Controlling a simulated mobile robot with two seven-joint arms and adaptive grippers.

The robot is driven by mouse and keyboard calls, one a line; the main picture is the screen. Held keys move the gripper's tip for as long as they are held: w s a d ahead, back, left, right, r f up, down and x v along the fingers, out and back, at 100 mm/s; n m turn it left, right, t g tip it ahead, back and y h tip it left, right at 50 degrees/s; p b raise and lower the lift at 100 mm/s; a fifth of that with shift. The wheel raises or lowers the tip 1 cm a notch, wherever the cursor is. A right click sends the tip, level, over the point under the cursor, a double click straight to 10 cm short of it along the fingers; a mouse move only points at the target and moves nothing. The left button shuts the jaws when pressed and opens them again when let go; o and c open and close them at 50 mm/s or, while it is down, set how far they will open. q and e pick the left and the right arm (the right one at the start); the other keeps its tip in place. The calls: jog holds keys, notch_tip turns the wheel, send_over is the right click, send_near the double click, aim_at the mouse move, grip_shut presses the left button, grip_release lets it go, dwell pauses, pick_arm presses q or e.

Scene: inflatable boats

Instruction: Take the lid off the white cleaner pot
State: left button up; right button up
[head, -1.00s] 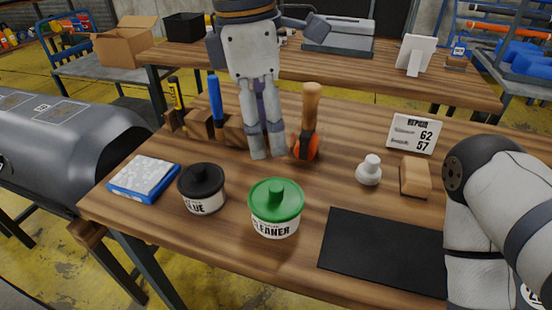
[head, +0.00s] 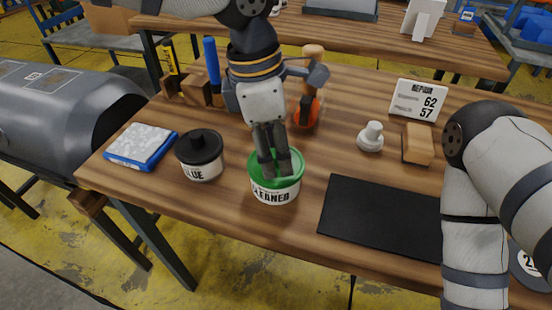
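The white cleaner pot (head: 275,193) stands upright near the front edge of the wooden table, its label facing me. Its green lid (head: 293,170) sits on top. My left gripper (head: 274,170) points down at the lid from above, its two fingers around where the knob is. The fingers hide the knob, so I cannot tell whether they are closed on it. My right arm shows at the right of the head view, but its gripper is not in view.
A glue pot with a black lid (head: 200,147) stands close on the left, beside a blue-edged pad (head: 141,146). A black mat (head: 381,217) lies to the right. Behind are an orange-based tool with a wooden handle (head: 307,111), a white knobbed piece (head: 370,137) and a tan block (head: 418,144).

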pick_arm(q)
jog(key=c, duration=0.9)
